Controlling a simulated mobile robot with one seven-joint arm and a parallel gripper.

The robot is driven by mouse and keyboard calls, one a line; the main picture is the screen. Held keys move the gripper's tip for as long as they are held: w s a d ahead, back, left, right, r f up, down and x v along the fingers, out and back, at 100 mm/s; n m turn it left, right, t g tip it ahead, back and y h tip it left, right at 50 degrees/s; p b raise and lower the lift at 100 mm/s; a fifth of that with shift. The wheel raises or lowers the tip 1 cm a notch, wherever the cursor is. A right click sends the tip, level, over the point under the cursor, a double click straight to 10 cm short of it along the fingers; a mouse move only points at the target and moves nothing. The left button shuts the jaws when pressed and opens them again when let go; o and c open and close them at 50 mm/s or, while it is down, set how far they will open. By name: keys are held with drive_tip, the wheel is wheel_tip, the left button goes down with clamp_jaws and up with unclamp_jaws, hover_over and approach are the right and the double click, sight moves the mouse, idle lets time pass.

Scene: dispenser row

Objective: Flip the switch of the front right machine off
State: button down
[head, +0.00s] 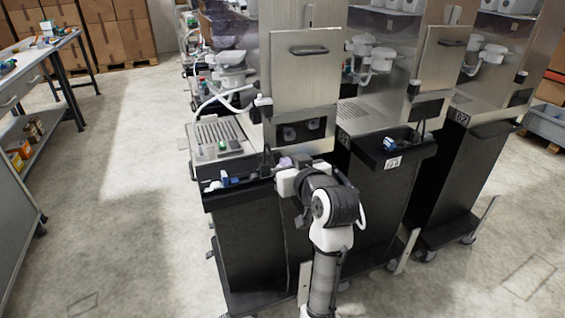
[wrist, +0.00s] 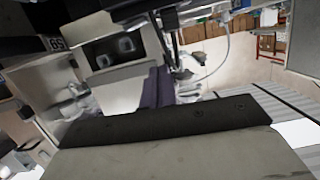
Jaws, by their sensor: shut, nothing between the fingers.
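Three steel and black dispenser machines stand side by side in the head view: a left one (head: 250,240), a middle one (head: 385,195) and a right one (head: 448,180) with a number label. A small box sits beside the upper panel of the left (head: 262,104), middle (head: 413,88) and right (head: 521,77) machines. I cannot tell whether any is the switch or how it is set. My gripper (head: 288,163) is at the left machine's front tray, shut and empty. Its dark purple fingers (wrist: 156,80) point at that machine's front in the wrist view.
The left machine's black tray (head: 207,202) holds small blue and white items; the middle machine's tray (head: 425,152) is similar. Base rails and castors stick out at floor level. A workbench (head: 65,40) stands far left. The floor (head: 120,200) between is clear.

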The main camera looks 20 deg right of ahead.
drive_tip(key=shift+v, duration=1.35)
drive_tip(key=shift+r, duration=0.15)
